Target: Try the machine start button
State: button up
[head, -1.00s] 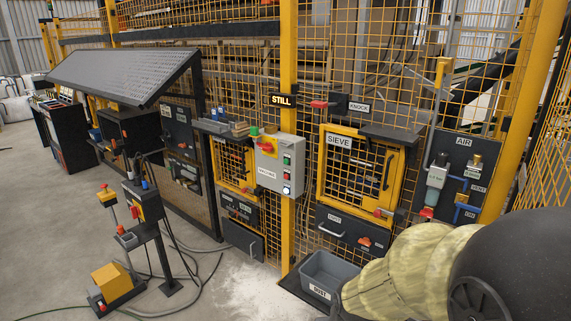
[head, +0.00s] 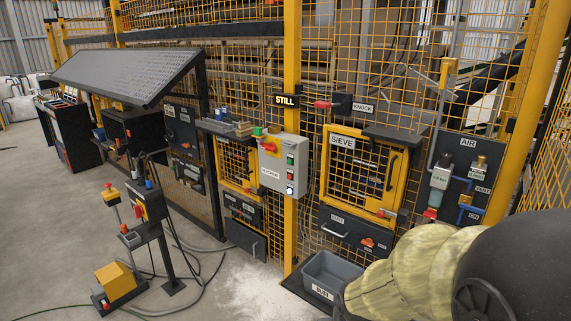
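The grey machine control box (head: 270,178) hangs on the yellow post in the middle of the head view. Its label seems to read MACHINE. A column of small buttons runs down its right side: a green button (head: 291,160) at the top, a red button (head: 291,175) below it, and a pale, lit-looking button (head: 290,190) at the bottom. Lettering beside the buttons is too small to read. My gripper is not in this view.
A STILL sign (head: 285,100) is above the box. The SIEVE door (head: 343,142) and KNOCK panel (head: 362,108) are to its right, the AIR panel (head: 468,143) farther right. A grey bin (head: 332,270) stands below. A pedestal (head: 148,212) and hoses stand left.

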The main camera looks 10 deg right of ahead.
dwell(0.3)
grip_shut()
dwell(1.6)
